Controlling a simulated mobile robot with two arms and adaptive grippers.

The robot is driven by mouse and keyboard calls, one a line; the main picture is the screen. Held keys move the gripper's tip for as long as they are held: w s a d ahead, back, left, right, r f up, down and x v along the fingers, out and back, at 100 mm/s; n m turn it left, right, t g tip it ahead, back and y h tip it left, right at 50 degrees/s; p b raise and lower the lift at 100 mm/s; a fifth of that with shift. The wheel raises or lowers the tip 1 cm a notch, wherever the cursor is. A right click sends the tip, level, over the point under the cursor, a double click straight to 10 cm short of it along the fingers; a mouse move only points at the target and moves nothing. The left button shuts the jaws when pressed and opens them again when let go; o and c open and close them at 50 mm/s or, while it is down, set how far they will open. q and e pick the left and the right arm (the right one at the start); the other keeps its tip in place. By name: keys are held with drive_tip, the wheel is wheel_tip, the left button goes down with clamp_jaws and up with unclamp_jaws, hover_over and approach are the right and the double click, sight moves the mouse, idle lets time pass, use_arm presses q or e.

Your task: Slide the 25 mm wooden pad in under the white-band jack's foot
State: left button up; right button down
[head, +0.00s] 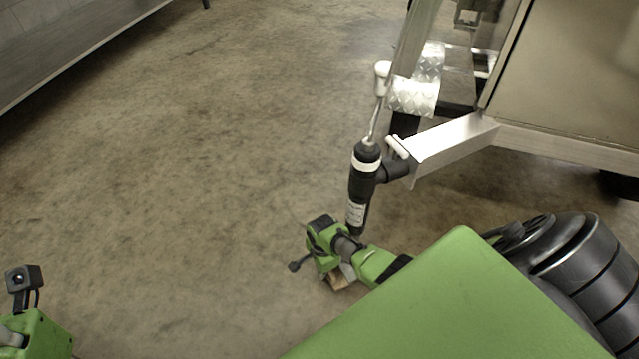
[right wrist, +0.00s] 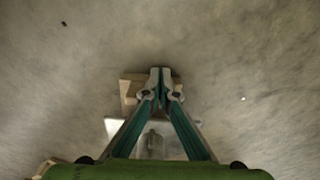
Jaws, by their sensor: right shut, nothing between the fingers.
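The white-band jack (head: 364,172) stands upright, black with a white band near its top. Its lower end is hidden behind my right arm. My right gripper (right wrist: 161,88) is shut and empty. A light-brown wooden pad (right wrist: 130,88) lies on the floor at its fingertips, partly covered by them; I cannot tell if they touch. In the head view, a bit of wood (head: 338,283) shows under my right wrist. A pale square plate (right wrist: 120,128) shows behind the fingers; I cannot tell if it is the jack's foot. My left gripper's fingers are out of view.
The jack is fixed to the trailer's aluminium drawbar (head: 452,146), with the trailer body (head: 575,85) to the right. Another wooden piece (right wrist: 45,166) shows at the lower left of the right wrist view. The concrete floor left of the jack is clear.

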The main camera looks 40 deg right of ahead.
wheel_tip(320, 180, up, 10)
idle(0.6)
